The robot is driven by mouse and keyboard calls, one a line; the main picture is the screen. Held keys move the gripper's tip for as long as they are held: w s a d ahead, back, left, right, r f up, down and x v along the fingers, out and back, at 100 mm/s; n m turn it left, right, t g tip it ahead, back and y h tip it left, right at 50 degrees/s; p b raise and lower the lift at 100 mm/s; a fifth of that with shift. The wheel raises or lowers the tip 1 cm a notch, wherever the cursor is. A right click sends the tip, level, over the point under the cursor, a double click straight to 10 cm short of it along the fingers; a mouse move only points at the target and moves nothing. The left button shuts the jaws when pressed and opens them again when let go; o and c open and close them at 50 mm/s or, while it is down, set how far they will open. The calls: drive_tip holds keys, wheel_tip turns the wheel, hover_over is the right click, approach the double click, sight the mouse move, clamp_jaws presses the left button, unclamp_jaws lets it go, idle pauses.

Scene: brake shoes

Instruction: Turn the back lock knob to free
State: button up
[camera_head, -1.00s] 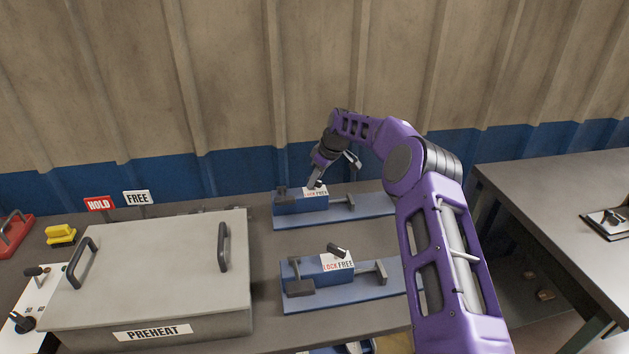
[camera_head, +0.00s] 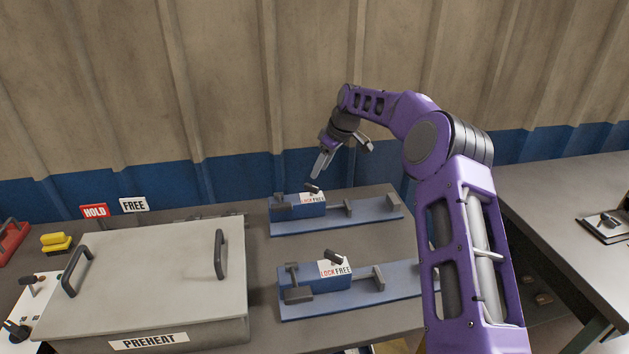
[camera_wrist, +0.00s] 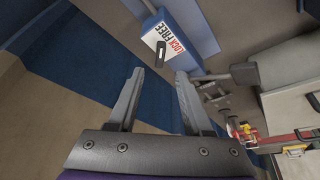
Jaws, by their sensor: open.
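The back lock knob (camera_head: 312,187) is a short dark lever on top of the back blue fixture (camera_head: 300,210), by a white plate marked LOCK and FREE (camera_head: 312,197). It also shows in the wrist view (camera_wrist: 160,53), lying beside the lettering. I cannot tell for certain which word it points to. My gripper (camera_head: 318,173) is above the back knob and apart from it. In the wrist view its fingers (camera_wrist: 160,72) are spread and empty, with the knob beyond their tips.
A front fixture (camera_head: 318,280) with its own knob (camera_head: 335,257) stands nearer. A grey PREHEAT box (camera_head: 150,290) with handles is at left. HOLD (camera_head: 95,211) and FREE (camera_head: 133,204) signs stand behind it. A corrugated wall (camera_head: 230,80) is behind the bench.

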drive_tip(key=v, duration=0.8)
drive_tip(key=shift+r, duration=0.3)
drive_tip(key=shift+s+f, duration=0.1)
